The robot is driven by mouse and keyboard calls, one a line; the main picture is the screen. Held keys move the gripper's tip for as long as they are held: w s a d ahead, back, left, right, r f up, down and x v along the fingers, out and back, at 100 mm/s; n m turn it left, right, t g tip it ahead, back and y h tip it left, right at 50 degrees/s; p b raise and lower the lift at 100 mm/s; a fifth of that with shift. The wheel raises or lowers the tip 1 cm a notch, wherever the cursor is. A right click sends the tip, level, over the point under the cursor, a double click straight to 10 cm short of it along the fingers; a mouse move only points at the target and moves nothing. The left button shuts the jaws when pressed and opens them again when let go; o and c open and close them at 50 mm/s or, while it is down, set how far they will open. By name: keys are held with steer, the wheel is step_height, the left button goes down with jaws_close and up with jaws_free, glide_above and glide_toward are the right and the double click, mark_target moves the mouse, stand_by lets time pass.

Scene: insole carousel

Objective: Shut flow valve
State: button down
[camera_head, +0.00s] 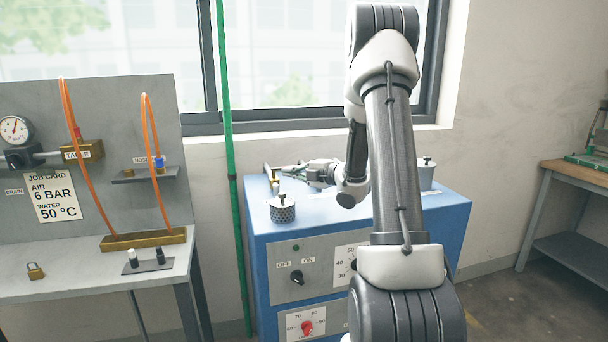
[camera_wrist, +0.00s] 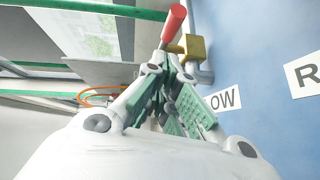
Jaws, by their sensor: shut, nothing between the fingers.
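The flow valve has a brass body (camera_wrist: 196,47) and a red lever handle (camera_wrist: 174,24) in the wrist view. It sits at the blue cabinet's surface, near a label partly reading "OW". The handle slants up, just beyond my fingertips; whether they touch it I cannot tell. My gripper (camera_wrist: 170,64) is shut with nothing between its green-padded fingers. In the head view, my gripper (camera_head: 287,171) is level above the far left of the cabinet top. The brass valve body (camera_head: 275,182) shows small beside its tips; the handle there is unclear.
The blue cabinet (camera_head: 375,223) bears a perforated metal pot (camera_head: 282,210) close in front of my gripper. A green pipe (camera_head: 233,190) rises to its left. A grey bench (camera_head: 90,275) with orange hoses (camera_head: 158,160) stands left. A wooden-topped table (camera_head: 575,175) is far right.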

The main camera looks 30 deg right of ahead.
steer(key=shift+w+d+f, duration=0.15)
steer(key=shift+w+d, duration=0.1)
steer(key=shift+w, duration=0.35)
steer(key=shift+w+d+f, duration=0.15)
steer(key=shift+w+d, duration=0.05)
steer(key=shift+w, duration=0.4)
steer(key=shift+w+d+f, duration=0.1)
steer(key=shift+w+d, duration=0.3)
steer(key=shift+w, duration=0.05)
steer(key=shift+d, duration=0.15)
steer(key=shift+w+r, duration=0.1)
steer(key=shift+r, duration=0.1)
